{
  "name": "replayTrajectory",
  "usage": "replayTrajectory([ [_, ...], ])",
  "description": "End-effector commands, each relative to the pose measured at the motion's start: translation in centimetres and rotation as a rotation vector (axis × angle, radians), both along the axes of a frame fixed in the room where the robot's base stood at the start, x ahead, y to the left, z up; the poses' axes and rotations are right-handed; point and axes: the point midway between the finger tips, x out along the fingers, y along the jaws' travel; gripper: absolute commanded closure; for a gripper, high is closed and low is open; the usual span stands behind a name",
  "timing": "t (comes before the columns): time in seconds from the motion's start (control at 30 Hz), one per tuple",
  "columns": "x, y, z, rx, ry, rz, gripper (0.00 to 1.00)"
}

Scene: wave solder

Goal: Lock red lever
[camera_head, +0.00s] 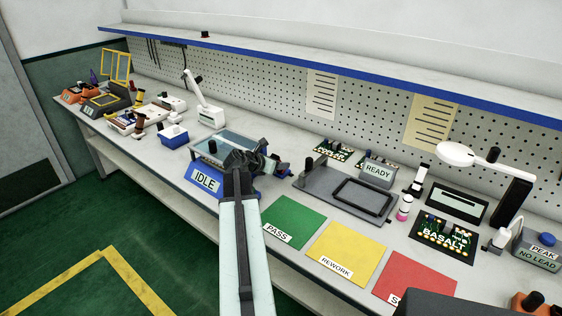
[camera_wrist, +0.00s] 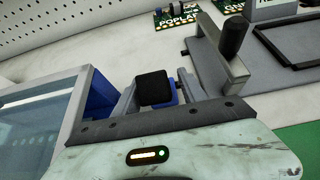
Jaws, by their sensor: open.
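I see no lever that is clearly red in either view. My gripper (camera_head: 258,160) is over the right end of the blue machine (camera_head: 204,177) marked IDLE and hides part of it. In the wrist view my gripper (camera_wrist: 158,88) is open, with a black block (camera_wrist: 154,87) showing between its fingers. A blue part shows beside and under that block. I cannot tell whether the fingers touch it. A black upright handle (camera_wrist: 233,37) on a grey bracket stands to the right, apart from the fingers; it also shows in the head view (camera_head: 309,164).
A grey fixture (camera_head: 322,185) with a black frame lies right of my gripper. Green PASS (camera_head: 293,221), yellow REWORK (camera_head: 346,252) and red (camera_head: 415,279) mats line the front edge. A magnifier lamp (camera_head: 470,155) stands at right. A shelf (camera_head: 300,60) runs above the bench.

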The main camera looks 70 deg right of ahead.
Motion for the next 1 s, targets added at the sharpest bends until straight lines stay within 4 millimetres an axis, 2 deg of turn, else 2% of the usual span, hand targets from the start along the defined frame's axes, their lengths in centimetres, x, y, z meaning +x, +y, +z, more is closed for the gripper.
replayTrajectory([
  [0.17,0.1,0.8,0.7,0.0,0.0,0.0,0.51],
  [0.53,1.6,6.3,3.9,0.0,0.0,0.001,0.51],
  [1.0,1.7,6.5,3.8,0.0,0.0,0.0,0.51],
])
